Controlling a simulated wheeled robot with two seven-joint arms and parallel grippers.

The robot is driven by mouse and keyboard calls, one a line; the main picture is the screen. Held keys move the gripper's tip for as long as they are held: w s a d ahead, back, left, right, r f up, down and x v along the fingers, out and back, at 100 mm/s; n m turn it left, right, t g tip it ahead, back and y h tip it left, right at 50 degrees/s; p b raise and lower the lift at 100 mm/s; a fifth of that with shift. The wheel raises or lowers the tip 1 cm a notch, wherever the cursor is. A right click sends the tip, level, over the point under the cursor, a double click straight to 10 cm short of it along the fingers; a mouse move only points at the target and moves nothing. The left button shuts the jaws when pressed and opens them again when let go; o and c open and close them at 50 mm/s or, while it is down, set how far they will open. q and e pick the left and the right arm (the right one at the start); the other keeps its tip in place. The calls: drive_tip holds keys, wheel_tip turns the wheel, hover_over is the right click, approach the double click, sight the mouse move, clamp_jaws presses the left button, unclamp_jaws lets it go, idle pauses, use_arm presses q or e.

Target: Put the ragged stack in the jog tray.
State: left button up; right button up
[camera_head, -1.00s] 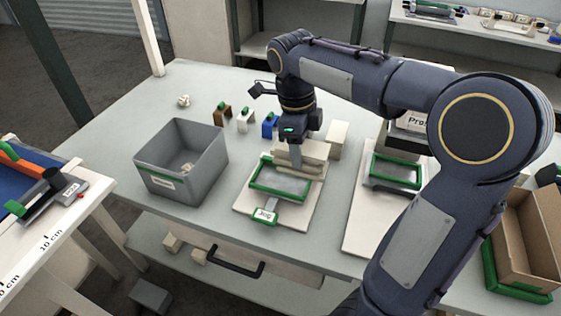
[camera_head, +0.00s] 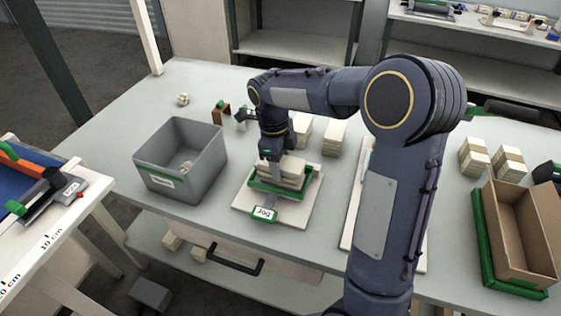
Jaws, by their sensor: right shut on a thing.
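The jog tray (camera_head: 256,187) has a green rim and a "Jog" label (camera_head: 264,213) at its front, and sits on a pale board. The ragged stack (camera_head: 292,172), a cream pile with uneven layers, is over the tray's inside and hides most of its floor. My right gripper (camera_head: 273,170) points down, shut on the left part of the stack. I cannot tell whether the stack rests on the tray floor or is held just above it. My left gripper is not in view.
A grey bin (camera_head: 152,165) with crumpled pieces stands left of the tray. Cream stacks (camera_head: 333,137) stand behind the tray, and more (camera_head: 473,157) at right. A cardboard box (camera_head: 545,232) sits far right. My right arm hides part of the table.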

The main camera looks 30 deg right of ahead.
drive_tip(key=shift+f, duration=0.1)
drive_tip(key=shift+f, duration=0.15)
drive_tip(key=o, duration=1.1)
wheel_tip(320, 180, up, 12)
drive_tip(key=s+a+f+n+t+y, duration=0.1)
drive_tip(key=s+a+f+n+t, duration=0.1)
drive_tip(key=s+n, duration=0.5)
drive_tip(key=s+a+f+n+t+y, duration=0.2)
drive_tip(key=s+a+n, duration=0.1)
drive_tip(key=s+n, duration=0.4)
drive_tip(key=s+a+f+n+t+y, duration=0.1)
drive_tip(key=s+a+f+n+t, duration=0.1)
drive_tip(key=s+n, duration=0.6)
drive_tip(key=shift+s+a+f+n+t+y+p, duration=0.1)
drive_tip(key=shift+f+n+t+y+p, duration=0.1)
drive_tip(key=shift+n, duration=0.9)
drive_tip(key=shift+a+f+n+t+y+p, duration=0.1)
drive_tip(key=shift+n+y, duration=0.1)
drive_tip(key=shift+n, duration=0.9)
